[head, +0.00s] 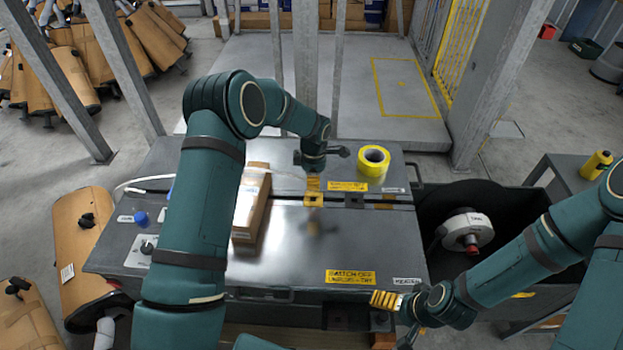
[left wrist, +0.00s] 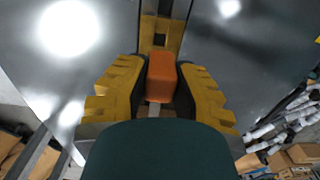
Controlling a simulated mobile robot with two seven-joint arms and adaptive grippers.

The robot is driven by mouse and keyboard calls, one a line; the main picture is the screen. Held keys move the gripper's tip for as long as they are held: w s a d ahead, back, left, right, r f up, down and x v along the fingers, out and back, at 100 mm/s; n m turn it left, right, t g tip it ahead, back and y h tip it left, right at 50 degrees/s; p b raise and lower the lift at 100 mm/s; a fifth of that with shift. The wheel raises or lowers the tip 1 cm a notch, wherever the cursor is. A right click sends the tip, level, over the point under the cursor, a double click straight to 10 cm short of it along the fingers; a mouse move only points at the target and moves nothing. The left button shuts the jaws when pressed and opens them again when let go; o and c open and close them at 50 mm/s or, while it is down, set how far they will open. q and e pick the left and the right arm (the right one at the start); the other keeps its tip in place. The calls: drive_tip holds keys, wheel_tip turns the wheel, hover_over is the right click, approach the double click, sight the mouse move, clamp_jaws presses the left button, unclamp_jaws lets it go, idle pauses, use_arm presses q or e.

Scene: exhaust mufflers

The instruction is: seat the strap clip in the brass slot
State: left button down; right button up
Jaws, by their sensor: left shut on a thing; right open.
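My left gripper (head: 313,184) hangs over the grey metal bench top (head: 370,245), right of the carton. In the left wrist view its yellow fingers (left wrist: 160,95) are shut on an orange block, the strap clip (left wrist: 161,77). The brass slot (left wrist: 162,35) lies just beyond the clip in that view; I cannot tell whether they touch. In the head view the clip is not clearly visible, and a brass-coloured piece (head: 314,200) shows just below the fingers. My right gripper (head: 385,300) is open and empty near the bench's front right corner.
A carton (head: 249,208) stands on the bench left of my left gripper. A yellow tape roll (head: 374,160) sits at the back right. A pale strap (head: 143,181) shows at the left.

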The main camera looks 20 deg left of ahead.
use_arm(q)
drive_tip(key=shift+f, duration=0.2)
drive_tip(key=shift+f+b, duration=1.75)
drive_tip(key=shift+f, duration=0.45)
drive_tip(key=shift+b, duration=0.3)
idle(0.6)
drive_tip(key=shift+f, duration=0.45)
idle(0.4)
drive_tip(key=c, duration=0.8)
unclamp_jaws()
wheel_tip(320, 180, up, 12)
